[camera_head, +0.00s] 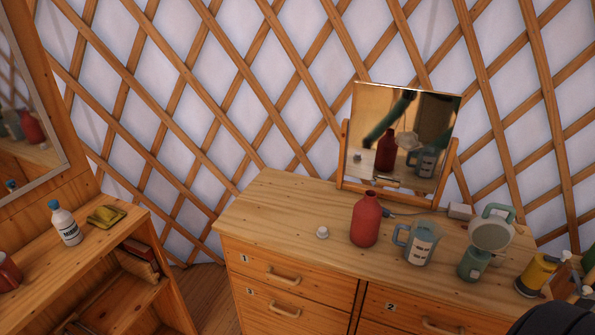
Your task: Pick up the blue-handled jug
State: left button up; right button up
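The blue-handled jug (420,243) stands upright on the wooden dresser top, right of the red bottle (366,222). Its body is see-through with a printed white label, and its blue-grey handle points left. The jug is also reflected in the tilted mirror behind. Neither of my grippers shows in this view.
A pale green item with a round head (490,232) stands close right of the jug. A yellow canister (536,275) is at the far right. A small white object (322,233) lies left of the bottle. The mirror (403,140) stands behind. The dresser's left top is clear.

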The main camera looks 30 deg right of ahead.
aim_at(425, 236)
jog(key=z, duration=0.4)
jog(key=l+z, duration=0.15)
jog(key=z, duration=0.7)
jog(key=l+z, duration=0.15)
jog(key=z, duration=0.25)
jog(key=k+j+z, duration=0.1)
jog(key=k+z, duration=0.45)
jog(key=k+l, duration=0.05)
jog(key=k, duration=0.05)
